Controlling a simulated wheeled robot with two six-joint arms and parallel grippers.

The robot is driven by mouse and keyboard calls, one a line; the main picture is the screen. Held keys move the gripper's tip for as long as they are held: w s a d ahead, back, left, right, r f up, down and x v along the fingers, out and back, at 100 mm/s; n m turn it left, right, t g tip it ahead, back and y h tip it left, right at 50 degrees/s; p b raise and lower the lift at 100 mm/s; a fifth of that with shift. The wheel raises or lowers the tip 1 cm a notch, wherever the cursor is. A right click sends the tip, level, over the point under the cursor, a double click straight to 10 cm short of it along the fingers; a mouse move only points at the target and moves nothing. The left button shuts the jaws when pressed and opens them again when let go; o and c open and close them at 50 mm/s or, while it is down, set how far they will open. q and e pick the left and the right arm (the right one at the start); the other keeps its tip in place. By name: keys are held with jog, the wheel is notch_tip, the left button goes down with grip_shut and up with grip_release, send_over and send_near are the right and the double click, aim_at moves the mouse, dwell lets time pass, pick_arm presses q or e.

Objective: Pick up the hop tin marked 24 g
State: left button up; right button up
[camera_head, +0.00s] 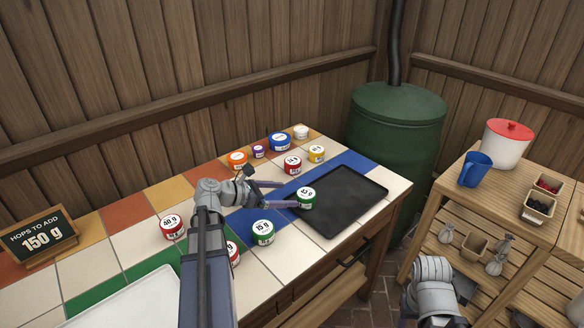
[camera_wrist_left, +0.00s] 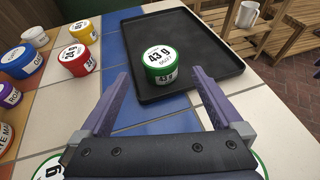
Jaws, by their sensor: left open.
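The red tin (camera_head: 292,165) that reads 24 g in the left wrist view (camera_wrist_left: 77,61) stands upright on the tiled counter, left of the black tray. My left gripper (camera_head: 289,194) is open and empty, low over the counter, nearer the front than this tin and apart from it. In the left wrist view its fingers (camera_wrist_left: 158,82) point toward a green tin (camera_wrist_left: 160,62) marked 43 g at the tray's near left part. The 24 g tin lies outside and beyond the left finger there.
A yellow tin (camera_head: 316,153) stands close behind the red one; blue, purple and orange tins (camera_head: 237,160) are near the back. A green-lidded tin (camera_head: 263,232) and red tins (camera_head: 173,227) stand nearer. The black tray (camera_head: 345,205) is otherwise bare. A sign (camera_head: 40,238) reads 150 g.

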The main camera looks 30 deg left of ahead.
dwell(0.3)
pick_arm(q)
jog(key=n+b, duration=0.1)
send_near(288, 162)
jog(key=shift+t+y, duration=0.3)
jog(key=shift+y, duration=0.1)
jog(key=x, duration=0.4)
jog(key=shift+d+f, duration=0.15)
jog(key=shift+d, duration=0.05)
jog(key=shift+b+x, duration=0.55)
jog(key=shift+x, duration=0.6)
jog(key=shift+b+x, duration=0.95)
jog(key=shift+x, duration=1.75)
jog(key=shift+s+d, duration=0.15)
jog(key=c, duration=1.2)
